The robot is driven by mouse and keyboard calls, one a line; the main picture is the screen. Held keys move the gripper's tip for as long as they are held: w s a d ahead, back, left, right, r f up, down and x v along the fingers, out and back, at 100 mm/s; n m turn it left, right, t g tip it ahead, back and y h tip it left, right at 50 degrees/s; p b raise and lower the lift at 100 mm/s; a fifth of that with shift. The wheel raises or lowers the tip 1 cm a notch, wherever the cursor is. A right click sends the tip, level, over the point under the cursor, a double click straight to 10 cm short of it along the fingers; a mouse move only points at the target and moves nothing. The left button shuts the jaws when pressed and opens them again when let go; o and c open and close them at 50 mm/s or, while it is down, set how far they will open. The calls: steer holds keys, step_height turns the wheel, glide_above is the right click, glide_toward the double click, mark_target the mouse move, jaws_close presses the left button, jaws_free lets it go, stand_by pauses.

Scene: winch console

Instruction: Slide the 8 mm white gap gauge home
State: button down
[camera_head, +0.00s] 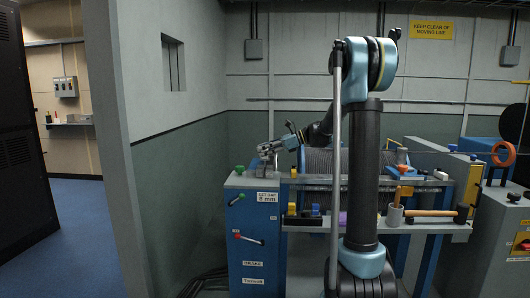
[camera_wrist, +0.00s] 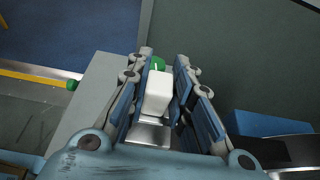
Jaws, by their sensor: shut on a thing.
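My gripper (camera_wrist: 166,66) is shut on the white gap gauge (camera_wrist: 157,93), a white block that sits between its fingers in the wrist view. A green part (camera_wrist: 157,63) shows just beyond the block, and a bare metal piece (camera_wrist: 148,132) shows on its near side. I cannot tell whether the gauge touches anything beyond the fingers. In the head view my gripper (camera_head: 267,152) is over the top left of the blue and grey console (camera_head: 252,235), which bears a "SET GAP 8 mm" label (camera_head: 268,197). The gauge is too small to make out there.
A green knob (camera_head: 240,170) stands at the console's left corner, and a red-ended lever (camera_head: 238,236) is on its front. A cable drum (camera_head: 318,162) lies behind. The floor at left is clear.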

mark_target(265, 158)
steer(key=shift+f, duration=1.65)
steer(key=c, duration=1.3)
jaws_free()
steer(key=shift+c, duration=0.2)
steer(key=shift+d, duration=0.1)
steer(key=v, duration=1.1)
steer(key=shift+d, duration=0.4)
steer(key=shift+r, duration=0.1)
steer(key=s+d+f+n+h, duration=0.1)
steer(key=s+f+n+h, duration=0.35)
steer(key=s, duration=0.75)
steer(key=s+d+f+n+h, duration=0.1)
steer(key=s+f+n+h, duration=0.3)
steer(key=s, duration=0.7)
steer(key=s+d+f+n+t+h, duration=0.1)
steer(key=s+d+f+n+h, duration=0.1)
steer(key=s+d+f+n, duration=0.3)
steer(key=s+d+f+n+h, duration=0.3)
steer(key=s+d+f+n, duration=0.2)
steer(key=s+f, duration=0.5)
steer(key=shift+s+d+f+t, duration=0.2)
steer(key=shift+s+d+t, duration=0.25)
steer(key=shift+s, duration=0.75)
